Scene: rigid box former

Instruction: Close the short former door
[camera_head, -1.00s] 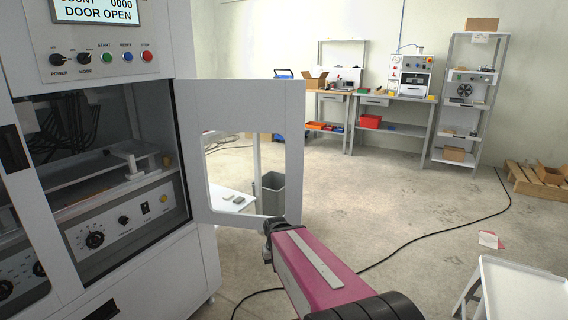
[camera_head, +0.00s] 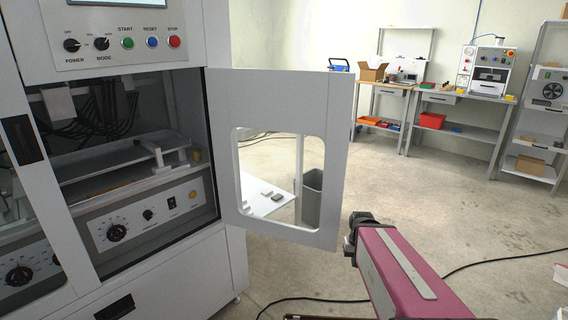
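The short former door (camera_head: 290,100) is a light grey panel with a window cut through it. It stands swung open to the right of the box former (camera_head: 120,282), hinged at the right edge of the machine's opening. The opening shows dark cables, a metal tray and a lower panel with knobs. My gripper (camera_head: 352,232) is at the end of my magenta arm, just right of the door's lower right corner. A small gap of floor shows between them in the picture. The fingers are dark and small, and I cannot tell whether they are open or shut.
START, RESET and STOP buttons (camera_head: 150,42) sit above the opening. A grey bin (camera_head: 311,198) and a white table (camera_head: 262,203) show through and behind the door. Benches (camera_head: 440,98) stand at the back wall. A black cable (camera_head: 480,265) lies on otherwise open floor at the right.

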